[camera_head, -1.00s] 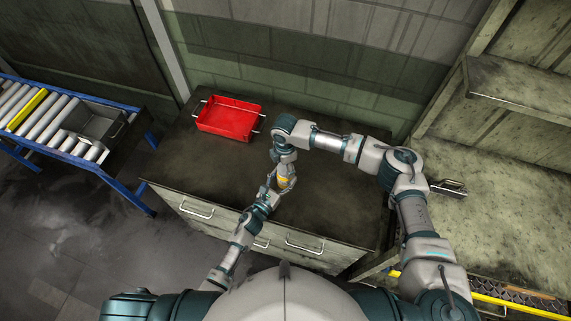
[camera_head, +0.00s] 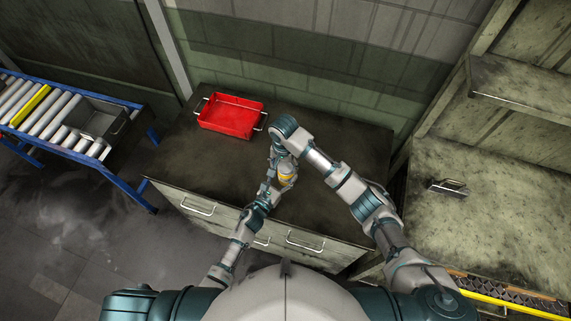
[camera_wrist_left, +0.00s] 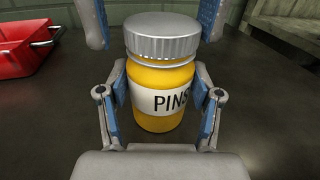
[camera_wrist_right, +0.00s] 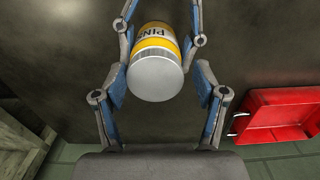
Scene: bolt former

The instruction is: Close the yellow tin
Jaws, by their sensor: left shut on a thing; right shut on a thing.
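The yellow tin (camera_wrist_left: 160,98) is a rounded jar with a white "PINS" label, upright above the workbench in the left wrist view. Its ridged silver lid (camera_wrist_left: 163,38) sits on its top; a narrow rim shows beneath it, and I cannot tell whether it is tight. My left gripper (camera_head: 270,187) is shut on the tin's body, a finger on each side. My right gripper (camera_head: 283,158) comes from above and is shut on the lid (camera_wrist_right: 155,78). In the head view, the arms partly hide the tin (camera_head: 287,179).
A red tray (camera_head: 231,116) lies on the dark workbench (camera_head: 175,160), behind and left of my grippers. A roller conveyor (camera_head: 45,115) with a grey bin (camera_head: 97,120) stands at left. A shelf bench (camera_head: 480,210) with a small metal object (camera_head: 449,188) is at right.

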